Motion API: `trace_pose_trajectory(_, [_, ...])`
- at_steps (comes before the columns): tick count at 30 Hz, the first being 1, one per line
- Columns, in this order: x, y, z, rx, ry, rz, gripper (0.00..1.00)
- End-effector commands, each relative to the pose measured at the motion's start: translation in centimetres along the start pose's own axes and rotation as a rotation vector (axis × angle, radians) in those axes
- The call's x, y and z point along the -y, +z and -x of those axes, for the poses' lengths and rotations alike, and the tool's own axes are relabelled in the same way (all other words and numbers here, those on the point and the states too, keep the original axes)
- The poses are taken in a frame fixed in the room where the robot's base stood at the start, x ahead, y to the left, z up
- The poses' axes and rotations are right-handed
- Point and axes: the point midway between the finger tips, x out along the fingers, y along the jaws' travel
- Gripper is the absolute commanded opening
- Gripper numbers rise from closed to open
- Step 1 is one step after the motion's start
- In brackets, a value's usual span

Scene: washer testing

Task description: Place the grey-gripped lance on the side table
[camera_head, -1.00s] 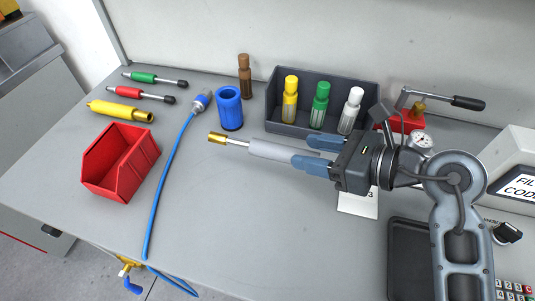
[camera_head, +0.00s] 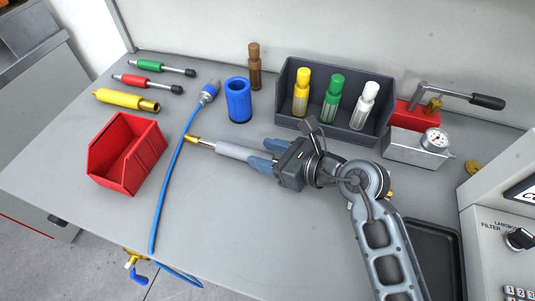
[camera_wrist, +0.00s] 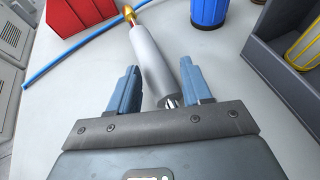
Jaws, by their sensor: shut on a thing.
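The grey-gripped lance (camera_head: 234,151) has a pale grey sleeve and a brass tip pointing left. My gripper (camera_head: 263,155), with blue fingers, is shut on the rear of the lance and holds it over the middle of the workbench (camera_head: 215,220). In the wrist view, the lance (camera_wrist: 152,55) runs between the two fingers (camera_wrist: 158,85), tip pointing away; its rear end is partly hidden by my gripper. A grey surface (camera_head: 35,40) stands beyond the bench at the upper left; I cannot tell whether it is the side table.
A red bin (camera_head: 128,155), blue hose (camera_head: 168,190), blue cup (camera_head: 238,100) and brown bottle (camera_head: 254,68) surround the lance. Green (camera_head: 148,66), red (camera_head: 134,79) and yellow (camera_head: 120,99) tools lie at left. A dark bin (camera_head: 358,132) holds bottles. The front bench is clear.

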Motion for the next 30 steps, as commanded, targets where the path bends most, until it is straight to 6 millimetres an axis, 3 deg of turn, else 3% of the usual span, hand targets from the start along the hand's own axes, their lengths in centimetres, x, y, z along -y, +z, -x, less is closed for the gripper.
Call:
trace_pose_trajectory(8, [0.0, -0.5, -0.3, 0.004, -0.001, 0.001, 0.0])
trace_pose_trajectory(9, [0.0, -0.7, -0.3, 0.0, 0.0, 0.0, 0.53])
trace_pose_trajectory(16, [0.0, -0.7, -0.3, 0.001, 0.0, 0.0, 0.75])
trace_pose_trajectory(25, [0.1, -0.7, -0.1, 0.001, -0.001, 0.0, 0.76])
trace_pose_trajectory(30, [0.1, -0.7, 1.8, 0.001, -0.003, 0.001, 0.76])
